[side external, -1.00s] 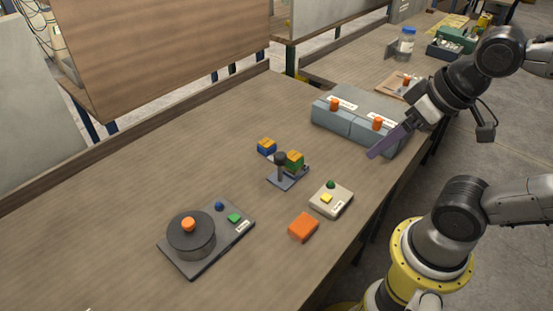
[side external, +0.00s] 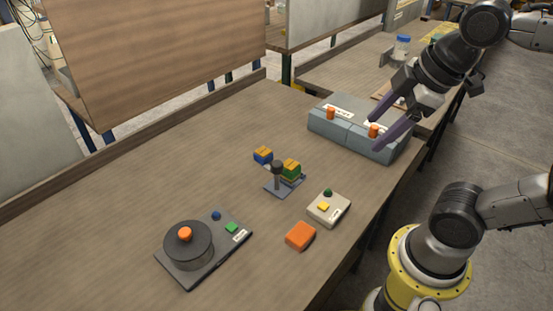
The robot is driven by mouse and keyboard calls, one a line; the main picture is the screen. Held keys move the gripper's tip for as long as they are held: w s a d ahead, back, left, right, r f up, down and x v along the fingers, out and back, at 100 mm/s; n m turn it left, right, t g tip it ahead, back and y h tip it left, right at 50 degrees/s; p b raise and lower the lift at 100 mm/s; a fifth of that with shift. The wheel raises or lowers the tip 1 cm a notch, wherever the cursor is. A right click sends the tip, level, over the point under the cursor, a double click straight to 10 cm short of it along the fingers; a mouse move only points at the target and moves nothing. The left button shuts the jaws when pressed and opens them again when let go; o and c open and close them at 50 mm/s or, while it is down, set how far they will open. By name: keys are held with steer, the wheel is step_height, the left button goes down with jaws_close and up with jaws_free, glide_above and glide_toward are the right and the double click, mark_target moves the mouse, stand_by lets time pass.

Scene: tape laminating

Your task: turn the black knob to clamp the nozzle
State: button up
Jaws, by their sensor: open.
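A small fixture (side external: 283,185) stands mid-table, with a black knob (side external: 277,167) on its upright post. A green-and-orange block (side external: 291,168) sits beside the post. A separate wide black round part (side external: 188,246) with an orange top sits on a dark plate at the lower left. I cannot make out which part is the nozzle. My gripper (side external: 375,126) is open at the right, with two purple fingers spread. In this view the fingers lie on either side of an orange knob on the grey boxes; depth is unclear. The gripper is well apart from the black knob.
Grey boxes (side external: 350,137) with orange knobs stand at the back right. A blue-and-orange block (side external: 263,155), a white button box (side external: 328,208) and an orange block (side external: 300,236) surround the fixture. The table's left side is clear.

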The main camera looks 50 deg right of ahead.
steer(key=w+r+n+g, duration=0.1)
steer(key=w+r+n, duration=0.2)
steer(key=w+n, duration=0.2)
steer(key=n+g, duration=0.4)
steer(key=n, duration=0.4)
glide_above(277, 163)
step_height(277, 163, down, 7)
step_height(277, 163, down, 13)
steer(key=shift+r, duration=0.1)
jaws_close()
